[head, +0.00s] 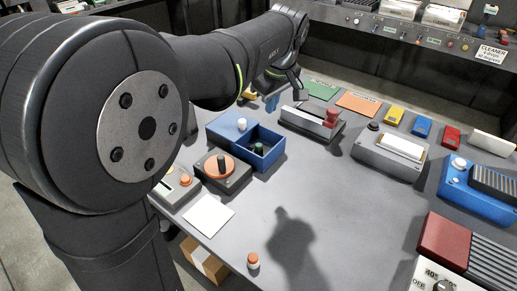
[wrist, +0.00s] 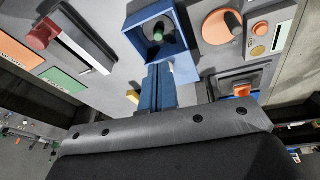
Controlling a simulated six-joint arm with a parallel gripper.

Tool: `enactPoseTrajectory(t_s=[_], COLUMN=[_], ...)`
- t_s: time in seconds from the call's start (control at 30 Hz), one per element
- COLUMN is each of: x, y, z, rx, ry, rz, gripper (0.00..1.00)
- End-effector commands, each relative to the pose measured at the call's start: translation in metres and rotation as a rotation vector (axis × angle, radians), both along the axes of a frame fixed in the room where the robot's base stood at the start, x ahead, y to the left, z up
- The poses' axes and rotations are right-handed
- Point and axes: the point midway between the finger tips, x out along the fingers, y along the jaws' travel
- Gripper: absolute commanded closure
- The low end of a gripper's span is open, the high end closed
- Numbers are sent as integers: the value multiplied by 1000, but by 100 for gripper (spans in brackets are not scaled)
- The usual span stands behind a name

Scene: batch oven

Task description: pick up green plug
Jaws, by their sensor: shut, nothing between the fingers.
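The green plug (head: 258,148) stands inside the open compartment of a blue box (head: 272,157) left of the table's middle. In the wrist view the green plug (wrist: 157,35) shows near the top, within the walls of the blue box (wrist: 184,66). My gripper (head: 270,104) has blue fingers and is on the far side of the box, apart from the plug. In the wrist view my gripper (wrist: 158,72) is shut and empty, its fingertips appearing just below the box's near wall. Their height above the table is hard to tell.
A dial unit with an orange disc (head: 213,164) stands close to the box. A grey unit with a red knob (head: 332,115) is to its right. Green (head: 320,90) and orange (head: 358,104) cards lie behind. The table's middle (head: 330,205) is clear apart from a shadow.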

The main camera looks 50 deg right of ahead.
Motion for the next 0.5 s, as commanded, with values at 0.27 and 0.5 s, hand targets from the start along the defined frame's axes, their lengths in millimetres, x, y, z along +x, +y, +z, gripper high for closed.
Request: enactPoseTrajectory(t_s=[0.27,0.5], x=[0,0], y=[0,0], z=[0,0], rx=[0,0], ry=[0,0], rz=[0,0], gripper=[100,74])
